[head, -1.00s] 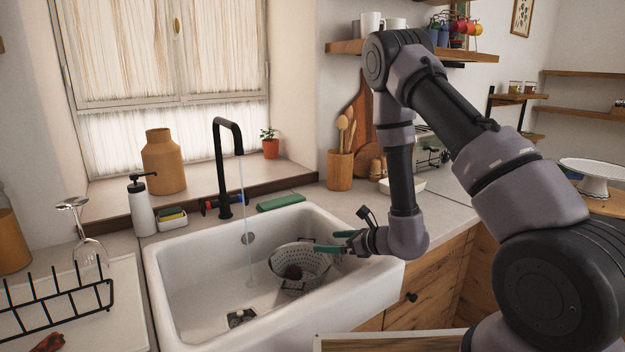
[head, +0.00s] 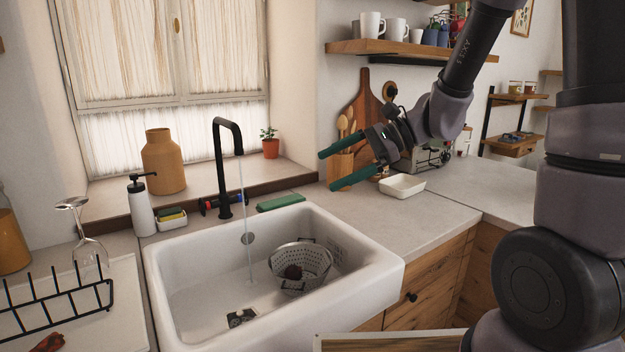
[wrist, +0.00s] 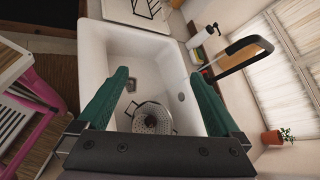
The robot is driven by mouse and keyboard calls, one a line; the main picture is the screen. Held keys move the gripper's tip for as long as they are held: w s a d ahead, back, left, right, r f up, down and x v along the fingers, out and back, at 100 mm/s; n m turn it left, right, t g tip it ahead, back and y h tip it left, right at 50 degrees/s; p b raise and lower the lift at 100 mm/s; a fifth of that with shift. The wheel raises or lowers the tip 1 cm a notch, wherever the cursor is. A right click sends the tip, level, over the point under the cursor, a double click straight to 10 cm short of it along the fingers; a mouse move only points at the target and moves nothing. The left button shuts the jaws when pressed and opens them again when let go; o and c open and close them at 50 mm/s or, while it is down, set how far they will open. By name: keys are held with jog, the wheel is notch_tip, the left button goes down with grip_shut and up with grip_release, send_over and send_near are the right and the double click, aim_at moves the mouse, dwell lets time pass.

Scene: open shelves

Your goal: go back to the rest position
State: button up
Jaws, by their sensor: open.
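My gripper (head: 325,170) is open and empty, with its green fingers apart. In the head view it is raised above the counter, right of the sink, in front of the wooden utensil holder. In the wrist view my gripper (wrist: 163,100) shows its two green fingers spread, with the sink (wrist: 110,45) seen below and between them. The colander (wrist: 153,118) also shows between the fingers in the wrist view.
The black faucet (head: 220,165) runs water into the sink. A white dish (head: 402,186) and the utensil holder (head: 341,165) stand near my gripper. A shelf with mugs (head: 400,47) is above. A drying rack (head: 60,300) with an upturned glass is at left.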

jog(key=s+d+r+n+t+h, duration=0.3)
jog(key=s+d+r+h, duration=0.1)
jog(key=d, duration=0.6)
jog(key=s+d+r+n+t+h, duration=0.4)
jog(key=d+r+h, duration=0.2)
jog(key=d, duration=0.3)
jog(key=shift+s+d+r+n+h, duration=0.15)
jog(key=shift+d+r+n+h, duration=0.2)
jog(key=shift+r, duration=0.45)
jog(key=shift+c, duration=0.3)
